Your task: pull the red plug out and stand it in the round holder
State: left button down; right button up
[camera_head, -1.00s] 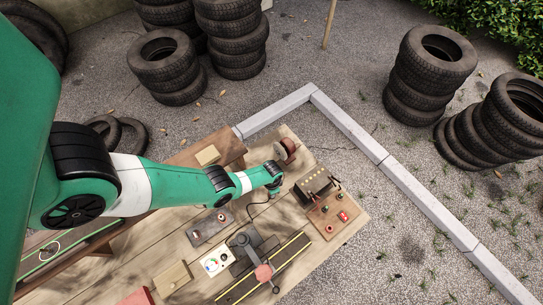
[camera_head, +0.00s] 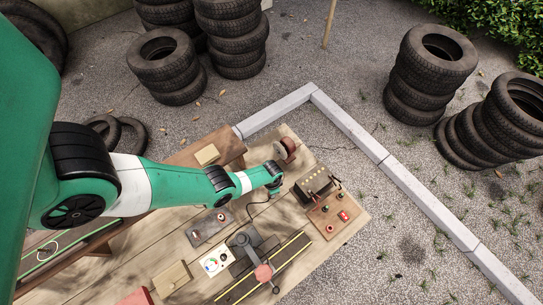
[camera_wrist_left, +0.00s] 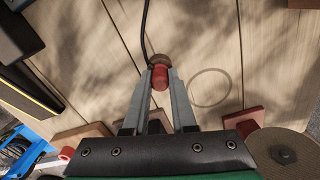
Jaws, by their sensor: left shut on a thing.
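In the left wrist view my left gripper (camera_wrist_left: 160,77) is shut on the red plug (camera_wrist_left: 161,76), gripping its sides. A black cable rises from the plug's brownish end toward the top of that view. In the head view my left gripper (camera_head: 274,189) is over the wooden table, and the plug is hidden there. A thin, faint ring (camera_wrist_left: 190,87) lies on the tabletop just right of the fingers; I cannot tell whether it is the round holder. My right gripper is not in view.
Tyre stacks stand beyond the table.

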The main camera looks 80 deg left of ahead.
pick_arm(q)
jog(key=shift+c, duration=0.8)
grip_release()
notch_tip(320, 180, up, 7)
jog(key=p, duration=0.7)
dwell(0.5)
